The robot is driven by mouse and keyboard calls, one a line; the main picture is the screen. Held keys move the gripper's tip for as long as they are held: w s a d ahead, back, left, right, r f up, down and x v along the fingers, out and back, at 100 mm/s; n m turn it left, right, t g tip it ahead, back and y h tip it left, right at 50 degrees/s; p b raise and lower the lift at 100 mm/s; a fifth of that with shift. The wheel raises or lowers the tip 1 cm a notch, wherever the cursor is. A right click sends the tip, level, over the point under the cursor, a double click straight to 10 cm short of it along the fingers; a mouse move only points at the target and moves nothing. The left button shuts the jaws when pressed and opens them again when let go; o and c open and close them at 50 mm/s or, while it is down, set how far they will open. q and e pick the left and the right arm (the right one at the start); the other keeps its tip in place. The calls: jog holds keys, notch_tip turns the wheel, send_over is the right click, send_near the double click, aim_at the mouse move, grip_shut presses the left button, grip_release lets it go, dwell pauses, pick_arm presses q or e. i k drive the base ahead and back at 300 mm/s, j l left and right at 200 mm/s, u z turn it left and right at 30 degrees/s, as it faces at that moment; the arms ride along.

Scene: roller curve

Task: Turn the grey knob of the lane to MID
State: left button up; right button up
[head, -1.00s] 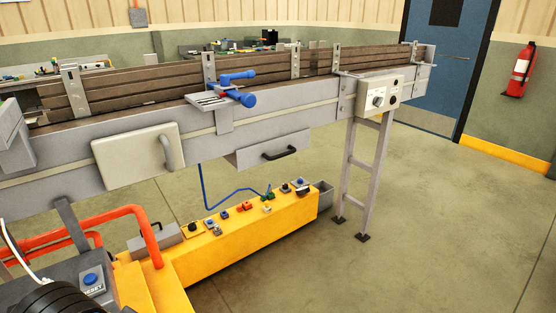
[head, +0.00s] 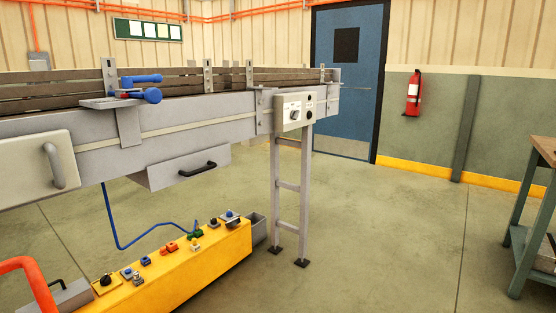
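The lane (head: 180,123) is a long grey conveyor frame with brown slats, running from the left to the middle of the head view. A pale control box (head: 284,122) is fixed to its far end, above the ladder-like leg. The grey knob (head: 294,114) sits on a white plate on the front of this box. Its pointer and the lettering are too small to read. Two small dark round parts are to the right of the knob. Neither of my grippers shows in the head view.
A yellow bench (head: 190,270) with several small coloured parts stands below the lane. A grey drawer (head: 180,168) hangs under the frame. An orange rail (head: 28,280) is at lower left. A green workbench (head: 535,215) stands at right. The floor between is open.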

aim_at(294, 114)
jog(key=u, duration=0.3)
jog(key=i+l+u, duration=0.75)
